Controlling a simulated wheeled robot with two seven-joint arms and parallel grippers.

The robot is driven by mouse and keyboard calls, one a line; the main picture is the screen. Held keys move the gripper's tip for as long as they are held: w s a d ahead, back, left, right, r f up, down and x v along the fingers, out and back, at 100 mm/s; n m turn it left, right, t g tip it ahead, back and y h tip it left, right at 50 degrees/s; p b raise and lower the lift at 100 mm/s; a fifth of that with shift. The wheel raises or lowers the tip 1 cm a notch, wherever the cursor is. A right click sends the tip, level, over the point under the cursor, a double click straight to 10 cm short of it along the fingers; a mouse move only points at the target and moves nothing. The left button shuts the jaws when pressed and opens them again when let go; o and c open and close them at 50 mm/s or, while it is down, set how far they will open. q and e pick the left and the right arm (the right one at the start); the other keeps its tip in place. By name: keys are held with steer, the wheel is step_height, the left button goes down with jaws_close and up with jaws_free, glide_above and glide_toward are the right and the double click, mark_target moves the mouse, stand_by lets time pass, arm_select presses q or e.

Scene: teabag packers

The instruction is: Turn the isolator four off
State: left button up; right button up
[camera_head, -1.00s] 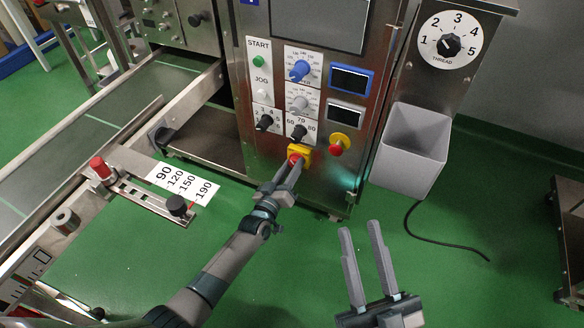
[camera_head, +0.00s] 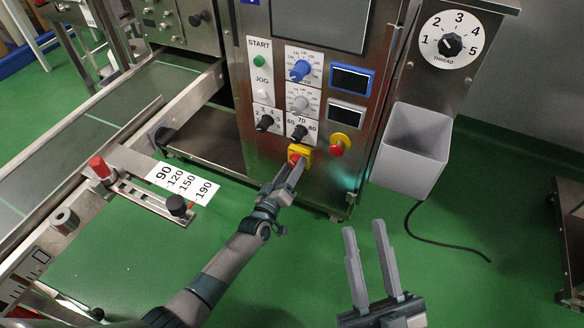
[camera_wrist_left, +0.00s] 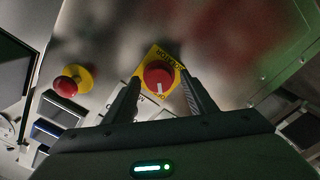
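The isolator is a red rotary knob (camera_head: 295,157) on a yellow plate (camera_head: 306,150), low on the front of the steel machine cabinet. In the left wrist view the red knob (camera_wrist_left: 158,76) shows a white mark near its lower edge, and lettering runs along the yellow plate (camera_wrist_left: 166,57). My left gripper (camera_head: 294,174) is at the knob, partly covering it from below. In the left wrist view its fingers are apart, one on each side of the knob; I cannot tell whether they touch it. My right gripper (camera_head: 364,227) is open and empty, above the floor.
A red emergency button on a yellow base (camera_head: 338,144) sticks out right of the isolator. Black dials (camera_head: 299,132) and a blue dial (camera_head: 299,70) sit above. A grey bin (camera_head: 412,150) hangs at the right. A conveyor (camera_head: 90,120) runs along the left.

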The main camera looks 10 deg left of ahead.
stand_by(0.3)
arm_select(q)
steer(key=shift+s+a, duration=0.2)
steer(key=shift+s, duration=0.3)
steer(key=p+v, duration=0.3)
steer(key=v, duration=1.3)
arm_select(e)
steer(key=w+f+g+h, duration=0.2)
steer(key=w+f+g, duration=0.2)
steer(key=f, duration=0.6)
steer(key=g, duration=0.2)
steer(key=shift+d+f+g, duration=0.2)
steer(key=shift+g, duration=0.2)
arm_select(q)
steer(key=shift+s+r, duration=0.1)
steer(key=shift+s, duration=0.05)
